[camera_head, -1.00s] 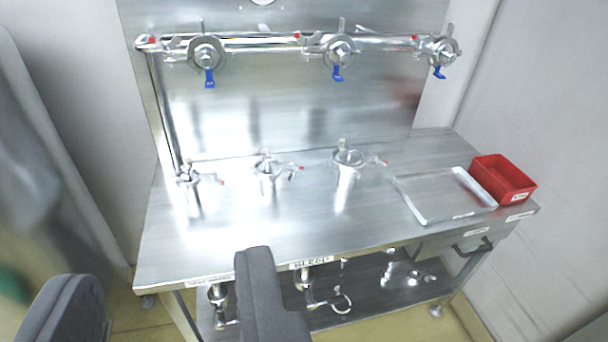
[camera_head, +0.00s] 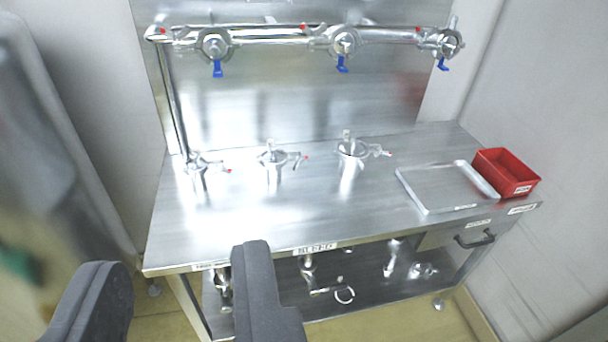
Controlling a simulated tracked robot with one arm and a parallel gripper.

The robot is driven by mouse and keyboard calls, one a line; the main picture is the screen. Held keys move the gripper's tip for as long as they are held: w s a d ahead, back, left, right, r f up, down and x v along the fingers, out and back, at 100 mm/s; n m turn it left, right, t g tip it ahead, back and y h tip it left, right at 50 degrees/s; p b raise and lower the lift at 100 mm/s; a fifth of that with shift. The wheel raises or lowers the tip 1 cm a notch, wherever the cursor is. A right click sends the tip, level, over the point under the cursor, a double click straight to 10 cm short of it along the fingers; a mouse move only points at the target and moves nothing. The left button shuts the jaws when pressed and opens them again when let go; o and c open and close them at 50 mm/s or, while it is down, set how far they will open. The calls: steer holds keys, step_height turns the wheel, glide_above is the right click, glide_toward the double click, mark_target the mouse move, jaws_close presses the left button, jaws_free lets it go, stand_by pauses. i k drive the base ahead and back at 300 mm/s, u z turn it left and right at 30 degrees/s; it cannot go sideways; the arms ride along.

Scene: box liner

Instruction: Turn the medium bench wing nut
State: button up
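Three metal clamped fittings stand in a row on the steel bench (camera_head: 390,222): a left one (camera_head: 197,166), a middle one (camera_head: 273,160) and a right one (camera_head: 352,150). Each has a small arm to its right with a red tip; the wing nuts themselves are too small to make out clearly. The middle fitting is probably the medium one, but I cannot tell for sure. My gripper (camera_head: 180,285) is in the foreground, its two dark fingers wide apart with nothing between them. It is well short of the fittings, in front of the bench edge.
A steel pipe with blue-handled valves (camera_head: 343,42) runs along the back panel. A metal tray (camera_head: 445,187) and a red bin (camera_head: 506,173) sit at the bench's right end. Several fittings lie on the lower shelf (camera_head: 375,298). The bench's front middle is clear.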

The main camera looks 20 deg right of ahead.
mark_target(299, 158)
steer(key=k, duration=1.1)
steer(key=z, duration=0.7)
steer(key=i, duration=2.05)
steer(key=u, duration=0.7)
